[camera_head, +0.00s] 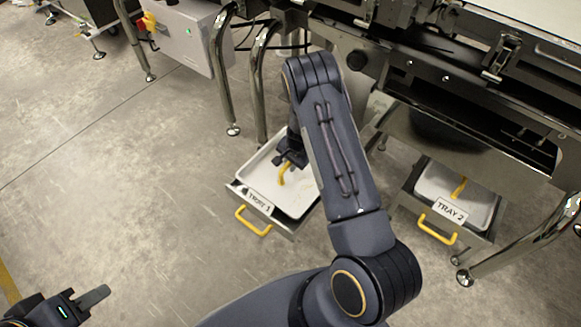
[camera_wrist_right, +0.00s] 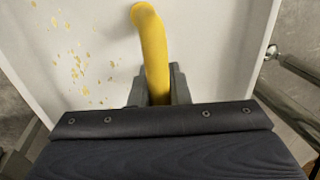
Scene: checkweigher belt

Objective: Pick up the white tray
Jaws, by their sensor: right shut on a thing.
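The white tray (camera_head: 267,171) sits in an open metal drawer labelled TRAY 1, low under the machine; its right part is hidden behind my right arm. A yellow handle (camera_head: 285,173) stands up from the tray's inside. My right gripper (camera_head: 285,158) reaches down over the tray and is shut on this handle, which runs between its fingers in the right wrist view (camera_wrist_right: 153,60). Yellow crumbs lie on the tray's white floor (camera_wrist_right: 55,20) there. My left gripper (camera_head: 90,302) is at the bottom left, far from the tray; only part of it shows, so its opening is unclear.
A second drawer, labelled TRAY 2 (camera_head: 450,210), stands open to the right with another white tray and yellow handle. Shiny machine legs (camera_head: 222,80) stand behind the first drawer. A yellow drawer pull (camera_head: 253,222) sticks out in front. The floor to the left is clear.

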